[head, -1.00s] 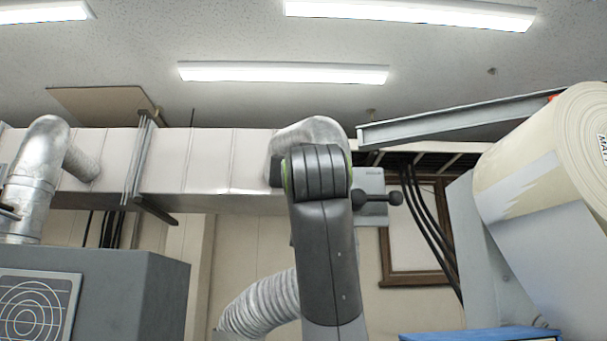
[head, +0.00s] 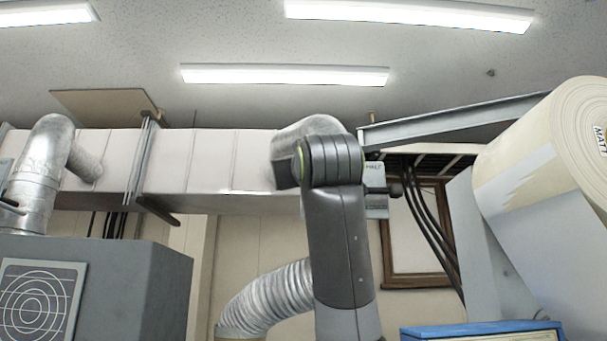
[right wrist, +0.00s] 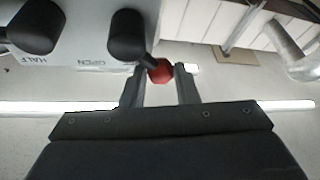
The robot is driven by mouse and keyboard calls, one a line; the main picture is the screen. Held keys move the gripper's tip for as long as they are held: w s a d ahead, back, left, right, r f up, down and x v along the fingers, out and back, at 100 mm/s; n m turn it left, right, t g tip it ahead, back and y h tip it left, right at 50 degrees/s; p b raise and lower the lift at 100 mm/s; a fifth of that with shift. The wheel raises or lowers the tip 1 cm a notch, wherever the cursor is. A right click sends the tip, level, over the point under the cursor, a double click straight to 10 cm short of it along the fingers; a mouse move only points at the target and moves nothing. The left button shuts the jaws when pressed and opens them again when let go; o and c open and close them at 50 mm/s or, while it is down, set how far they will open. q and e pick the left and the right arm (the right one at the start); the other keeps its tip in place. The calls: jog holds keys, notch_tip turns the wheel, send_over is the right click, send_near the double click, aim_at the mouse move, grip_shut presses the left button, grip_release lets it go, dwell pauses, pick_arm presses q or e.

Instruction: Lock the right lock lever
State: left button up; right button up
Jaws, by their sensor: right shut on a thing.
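In the right wrist view, my right gripper (right wrist: 161,82) is shut on a red knob (right wrist: 160,71), which sits between its two fingertips. A dark stem joins the knob to a grey box (right wrist: 85,50). The box carries large black knobs (right wrist: 127,36) and the words OPEN and HALF, seen upside down. In the head view, a grey box (head: 376,178) with a dark knob shows just right of my arm, partly hidden by it. My right gripper's fingers do not show there. I cannot tell which lever the red knob belongs to. My left gripper is not in view.
A large cream roll (head: 530,150) and a sloping metal beam (head: 450,118) stand at the right. A grey cabinet (head: 150,290) and a silver pipe (head: 40,170) are at the left. A ribbed hose (head: 270,300) runs beside my arm. A white duct (head: 210,165) crosses behind.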

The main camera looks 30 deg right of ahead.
jog(key=shift+w+a+f+n+g+y+b, duration=0.1)
jog(key=shift+f+n+g+y+b, duration=0.45)
jog(key=shift+n, duration=1.55)
jog(key=shift+w+a+f+n+g+y+b, duration=0.1)
jog(key=shift+f+n+g+y+b, duration=0.15)
jog(key=shift+f+n+y, duration=1.25)
jog(key=shift+w+a+r+n+g+y+b, duration=0.15)
jog(key=shift+n+g+y+b, duration=0.25)
jog(key=shift+n, duration=2.3)
jog(key=shift+s, duration=0.1)
jog(key=o, duration=0.7)
jog(key=shift+o, duration=1.4)
jog(key=shift+d, duration=0.25)
